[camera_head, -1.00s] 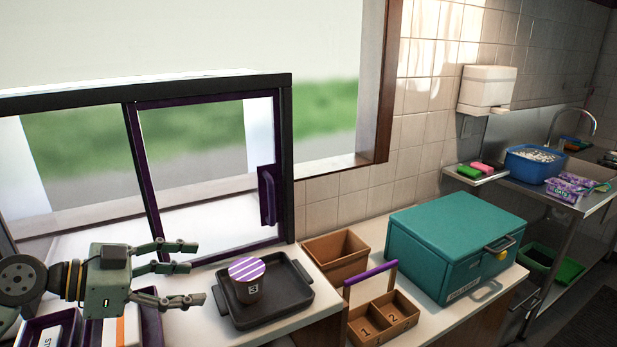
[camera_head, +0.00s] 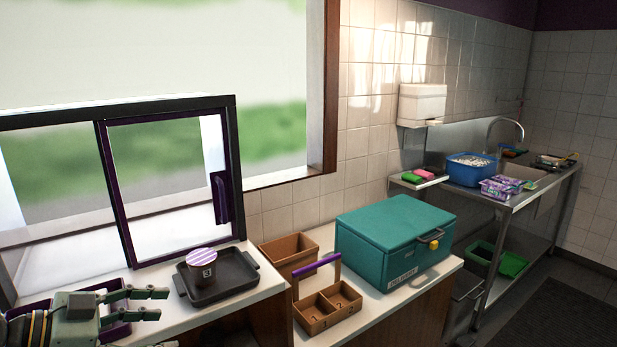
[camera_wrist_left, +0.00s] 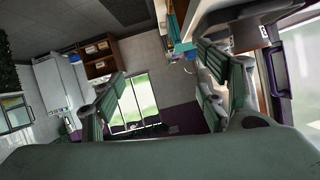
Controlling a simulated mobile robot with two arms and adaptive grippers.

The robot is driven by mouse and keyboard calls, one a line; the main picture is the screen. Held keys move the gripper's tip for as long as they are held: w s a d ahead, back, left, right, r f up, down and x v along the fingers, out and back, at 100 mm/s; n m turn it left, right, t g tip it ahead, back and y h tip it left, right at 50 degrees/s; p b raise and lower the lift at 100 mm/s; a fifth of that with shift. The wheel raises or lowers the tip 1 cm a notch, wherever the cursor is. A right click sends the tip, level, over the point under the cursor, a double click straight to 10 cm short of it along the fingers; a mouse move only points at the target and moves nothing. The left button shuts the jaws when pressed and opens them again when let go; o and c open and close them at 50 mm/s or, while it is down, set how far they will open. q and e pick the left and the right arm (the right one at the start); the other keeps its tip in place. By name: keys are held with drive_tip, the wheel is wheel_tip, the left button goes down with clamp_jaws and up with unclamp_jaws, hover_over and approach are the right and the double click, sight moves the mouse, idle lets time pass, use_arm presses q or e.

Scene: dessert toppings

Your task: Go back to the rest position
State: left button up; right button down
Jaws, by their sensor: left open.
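My left gripper (camera_head: 150,304) is at the lower left of the head view, with its fingers spread and nothing between them. In the left wrist view its fingers (camera_wrist_left: 165,95) stand apart and empty. The gripper is left of and apart from a dark tray (camera_head: 240,280). On that tray stands a cup (camera_head: 203,272) with a purple-and-white striped lid and a number 3 on its side. My right gripper is not in either view.
A sliding window (camera_head: 165,190) with a purple handle stands behind the counter. Right of the tray are a brown bin (camera_head: 290,252), a two-compartment caddy (camera_head: 328,306) and a teal box (camera_head: 393,240).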

use_arm(q)
drive_tip(key=s+d+f+n+g+y, duration=0.1)
drive_tip(key=s+d+f, duration=0.15)
drive_tip(key=f, duration=0.45)
drive_tip(key=s+d+f+n+g+y, duration=0.15)
drive_tip(key=s+f, duration=0.25)
drive_tip(key=f, duration=0.4)
drive_tip(key=s+d+f+n+g+y, duration=0.1)
drive_tip(key=s+d+f+y, duration=0.1)
drive_tip(key=s+f, duration=0.35)
drive_tip(key=s+f+n+g+y, duration=0.1)
drive_tip(key=s+f+n+y, duration=0.6)
drive_tip(key=s, duration=0.4)
wheel_tip(320, 180, down, 25)
drive_tip(key=s+g+h, duration=0.1)
drive_tip(key=s+h, duration=0.1)
drive_tip(key=s+a+f, duration=0.1)
drive_tip(key=s+f, duration=0.7)
drive_tip(key=s+a+f+g, duration=0.1)
drive_tip(key=s+a+f, duration=0.1)
drive_tip(key=s+f, duration=0.6)
drive_tip(key=shift+a+f+y, duration=0.25)
drive_tip(key=shift+f+y, duration=0.1)
drive_tip(key=shift+f, duration=0.35)
drive_tip(key=shift+m, duration=0.25)
